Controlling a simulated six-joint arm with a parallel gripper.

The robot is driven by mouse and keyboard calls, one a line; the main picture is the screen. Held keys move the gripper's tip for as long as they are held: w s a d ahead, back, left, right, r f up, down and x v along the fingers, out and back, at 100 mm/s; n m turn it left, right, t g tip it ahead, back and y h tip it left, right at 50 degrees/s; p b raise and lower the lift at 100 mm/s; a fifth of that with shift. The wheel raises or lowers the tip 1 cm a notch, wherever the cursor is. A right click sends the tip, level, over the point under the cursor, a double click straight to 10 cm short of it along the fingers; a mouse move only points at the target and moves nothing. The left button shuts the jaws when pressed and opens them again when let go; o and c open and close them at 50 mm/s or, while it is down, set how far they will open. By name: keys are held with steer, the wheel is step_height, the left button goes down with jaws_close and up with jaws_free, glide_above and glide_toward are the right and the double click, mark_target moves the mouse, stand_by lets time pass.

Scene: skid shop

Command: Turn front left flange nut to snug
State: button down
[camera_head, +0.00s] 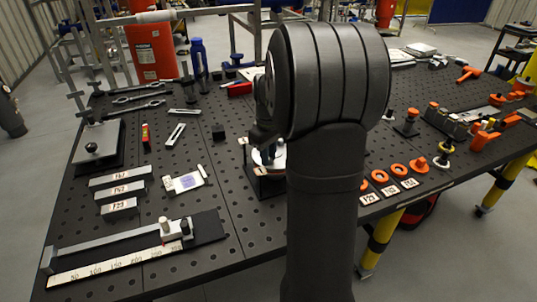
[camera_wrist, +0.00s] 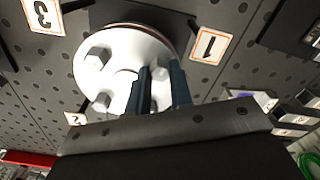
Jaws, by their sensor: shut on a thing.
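The flange (camera_wrist: 133,50) is a round white disc with several grey hex nuts in the wrist view. In the head view the flange (camera_head: 268,158) shows only in part, behind my arm, on a dark stand (camera_head: 268,184). My gripper (camera_wrist: 161,80) has its two dark fingers on either side of one nut (camera_wrist: 160,74) at the disc's edge, shut on it. The fingers partly hide that nut. Two other nuts, an upper one (camera_wrist: 97,58) and a lower one (camera_wrist: 101,102), stand free. I cannot tell from the views which nut is the front left one.
Number tags 1 (camera_wrist: 211,44), 2 (camera_wrist: 75,118) and 3 (camera_wrist: 42,14) lie around the flange. The perforated black table (camera_head: 235,215) also bears a ruled slide gauge (camera_head: 120,255), grey blocks (camera_head: 120,190) and orange rings (camera_head: 380,176).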

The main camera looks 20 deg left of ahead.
steer(key=m, duration=0.4)
steer(key=shift+r+m, duration=0.2)
steer(key=shift+m, duration=0.2)
steer(key=shift+w, duration=0.1)
steer(key=c, duration=1.3)
jaws_free()
steer(key=shift+f, duration=0.1)
step_height(320, 180, up, 18)
steer(key=shift+f, duration=0.25)
steer(key=shift+f, duration=0.15)
step_height(320, 180, down, 17)
steer(key=shift+f, duration=0.15)
